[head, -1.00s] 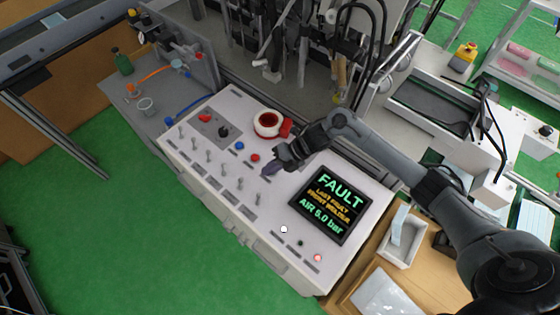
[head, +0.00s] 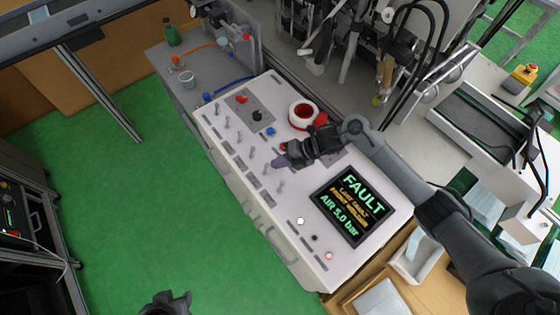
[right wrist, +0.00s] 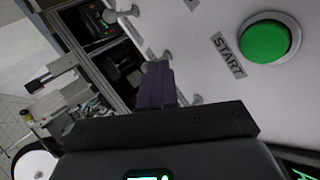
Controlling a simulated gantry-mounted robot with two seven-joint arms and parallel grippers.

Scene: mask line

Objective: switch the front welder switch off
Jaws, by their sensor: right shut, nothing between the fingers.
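A row of small metal toggle switches (head: 252,153) runs along the white control panel (head: 228,97). Their labels are too small to read, so I cannot tell which is the front welder switch. My right gripper (head: 281,161) is shut and empty, its tips over the panel near the lower end of the row. I cannot tell whether they touch a switch. In the right wrist view its dark purple fingers (right wrist: 157,85) lie close to several toggles. My left gripper (head: 166,303) only partly shows at the bottom edge, away from the panel.
A screen (head: 352,207) reads FAULT, last fault front welder. A green START button (right wrist: 265,42) is right of the fingers in the wrist view. A red-and-white ring (head: 303,115) and a red knob (head: 242,99) are on the panel. Green floor (head: 150,200) lies open to the left.

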